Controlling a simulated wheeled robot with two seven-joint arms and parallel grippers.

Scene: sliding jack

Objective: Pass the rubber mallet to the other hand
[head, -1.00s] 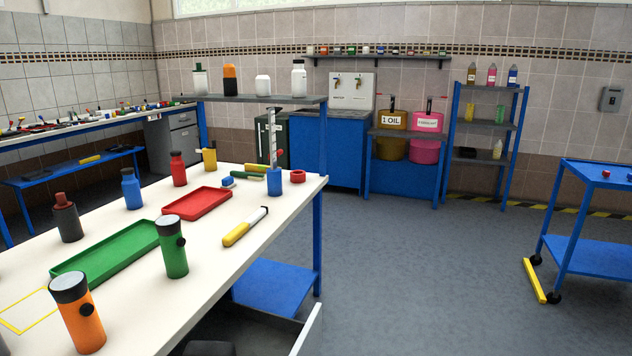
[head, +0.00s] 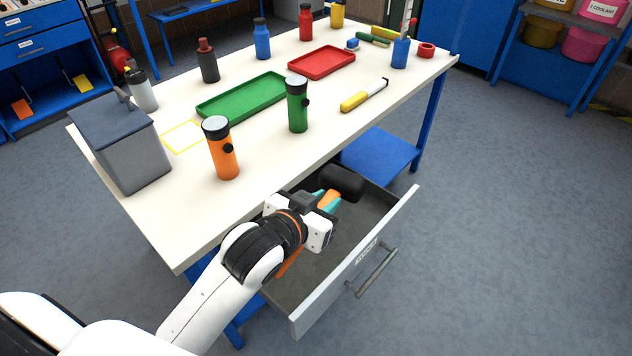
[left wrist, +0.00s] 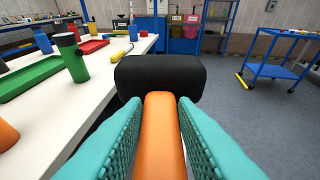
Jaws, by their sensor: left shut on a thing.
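The rubber mallet has a black head (head: 342,182) and an orange handle (left wrist: 163,130). My left gripper (head: 326,203) is shut on the handle, with its teal fingers on both sides of it. It also shows in the left wrist view (left wrist: 164,135), where the black head (left wrist: 160,77) lies across just beyond the fingertips. In the head view the mallet appears over the open drawer (head: 318,275); whether it touches the drawer is not clear. My right gripper is in neither current view.
The white workbench (head: 270,185) holds an orange flashlight (head: 221,150), a green flashlight (head: 297,105), a green tray (head: 240,98), a red tray (head: 322,62), a yellow-handled tool (head: 364,96) and a grey bin (head: 122,145). The drawer front juts out over open floor.

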